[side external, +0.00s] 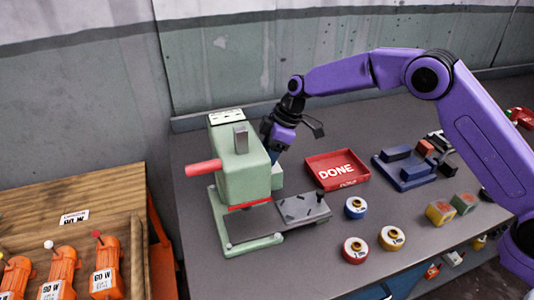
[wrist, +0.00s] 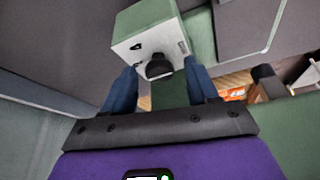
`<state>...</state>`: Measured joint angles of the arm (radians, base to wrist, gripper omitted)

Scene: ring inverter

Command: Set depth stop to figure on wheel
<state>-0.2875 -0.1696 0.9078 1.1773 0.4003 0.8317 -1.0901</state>
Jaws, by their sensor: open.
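A green press (side external: 238,165) with a red handle (side external: 204,168) stands on a green base at the left of the bench. A white plate with dark marks (side external: 226,116) is on its top. In the wrist view, a green block with a white face (wrist: 150,45) carries a black knob (wrist: 158,66) and a dark mark too small to read surely. My gripper (wrist: 160,85) is open, its blue fingers on either side of the knob; I cannot tell whether they touch it. In the side view, my gripper (side external: 274,152) is at the press's right side, partly hidden. Blue (side external: 355,208), red (side external: 355,250) and yellow (side external: 392,238) wheels have labels too small to read.
A grey plate (side external: 303,208) is at the press's right. A red DONE tray (side external: 337,170) and a blue fixture (side external: 404,168) stand further right. Yellow and green blocks (side external: 440,212) lie at the right. A wooden bench (side external: 75,195) with orange machines is at the left.

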